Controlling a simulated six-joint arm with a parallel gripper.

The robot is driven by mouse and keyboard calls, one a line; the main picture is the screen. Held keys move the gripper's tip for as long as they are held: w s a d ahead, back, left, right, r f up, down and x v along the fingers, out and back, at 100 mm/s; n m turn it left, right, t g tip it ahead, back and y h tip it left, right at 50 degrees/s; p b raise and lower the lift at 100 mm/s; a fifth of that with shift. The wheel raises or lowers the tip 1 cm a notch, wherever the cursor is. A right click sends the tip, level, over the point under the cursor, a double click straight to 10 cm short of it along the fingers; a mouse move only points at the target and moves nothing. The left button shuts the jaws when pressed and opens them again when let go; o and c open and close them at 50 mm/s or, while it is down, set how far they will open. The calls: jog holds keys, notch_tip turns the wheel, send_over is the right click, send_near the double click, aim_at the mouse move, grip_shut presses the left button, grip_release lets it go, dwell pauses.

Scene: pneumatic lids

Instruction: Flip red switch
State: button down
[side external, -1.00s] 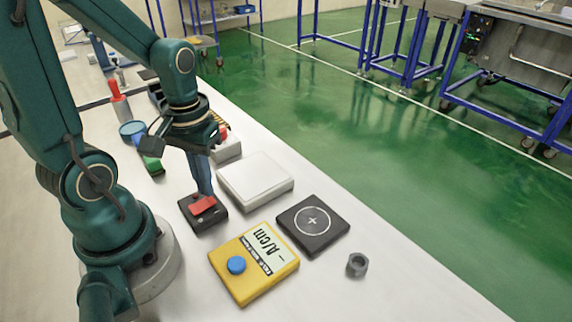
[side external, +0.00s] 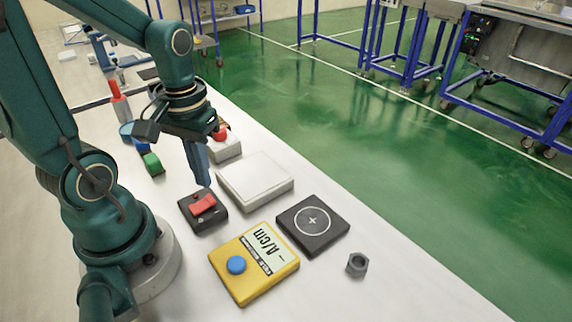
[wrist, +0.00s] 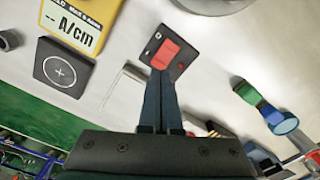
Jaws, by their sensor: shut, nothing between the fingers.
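The red switch (side external: 202,204) is a rocker set in a small black box on the white table. In the wrist view the red rocker (wrist: 165,54) shows with its black housing around it, just beyond my fingertips. My gripper (side external: 204,184) is shut and empty, with its fingers pointing down just above the far edge of the switch box. In the wrist view my gripper (wrist: 160,74) has its two fingers together, their tips overlapping the picture of the housing's near edge. I cannot tell whether the tips touch it.
A white box (side external: 255,180) stands close right of the switch. A yellow meter with a blue button (side external: 236,265), a black pad (side external: 313,226) and a nut (side external: 357,264) lie nearer the camera. A red button box (side external: 224,148) and a green item (side external: 152,164) are behind.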

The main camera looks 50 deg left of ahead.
aim_at(209, 200)
notch_tip(209, 200, up, 5)
jog(key=shift+f, duration=0.1)
dwell(0.5)
jog(key=shift+d, duration=0.1)
jog(key=d+r+m+t, duration=0.3)
jog(key=d+m+t, duration=0.2)
jog(key=d+m, duration=0.1)
jog(key=shift+w+d+r+t, duration=0.25)
jog(key=shift+r+t, duration=0.05)
